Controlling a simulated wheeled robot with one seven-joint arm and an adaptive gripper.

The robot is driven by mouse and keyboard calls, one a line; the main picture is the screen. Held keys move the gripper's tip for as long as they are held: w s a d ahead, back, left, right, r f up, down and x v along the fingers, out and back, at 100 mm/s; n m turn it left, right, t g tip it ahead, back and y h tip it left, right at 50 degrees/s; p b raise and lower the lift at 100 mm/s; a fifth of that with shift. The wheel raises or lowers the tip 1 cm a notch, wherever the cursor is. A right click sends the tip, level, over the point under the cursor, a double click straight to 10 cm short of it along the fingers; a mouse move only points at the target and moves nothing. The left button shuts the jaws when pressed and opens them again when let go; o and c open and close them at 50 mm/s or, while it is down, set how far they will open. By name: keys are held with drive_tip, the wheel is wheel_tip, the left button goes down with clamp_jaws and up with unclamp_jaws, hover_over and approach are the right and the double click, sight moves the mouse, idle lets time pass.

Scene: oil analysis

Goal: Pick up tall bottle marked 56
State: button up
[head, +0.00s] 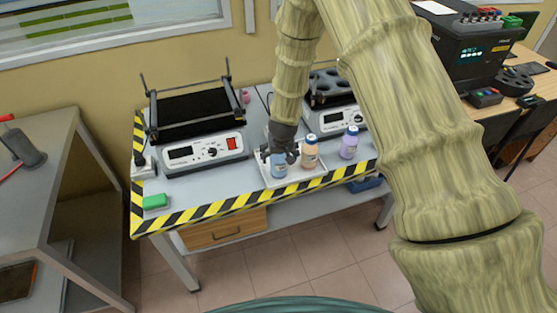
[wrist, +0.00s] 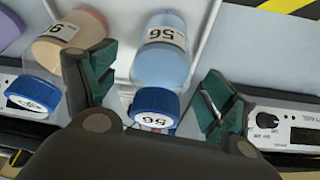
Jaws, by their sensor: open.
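The bottle marked 56 (wrist: 160,60) has light blue contents and a blue cap that also reads 56. In the head view it (head: 279,170) stands at the left of a white tray (head: 291,184). My gripper (wrist: 158,90) is open, with one finger on each side of this bottle in the wrist view. Gaps show between both fingers and the bottle, so it is not gripped. In the head view my gripper (head: 279,153) is at the bottle's upper part and partly hides it.
An orange-tinted bottle (head: 309,156) stands close to the right of the blue one, and a purple bottle (head: 349,144) stands farther right. Shaker devices (head: 207,150) stand behind. A green block (head: 155,202) lies at the table's left front. The table's front left is mostly clear.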

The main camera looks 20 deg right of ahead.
drive_tip(key=shift+x, duration=1.05)
drive_tip(key=c, duration=1.4)
drive_tip(key=shift+o, duration=0.2)
drive_tip(key=shift+r, duration=0.1)
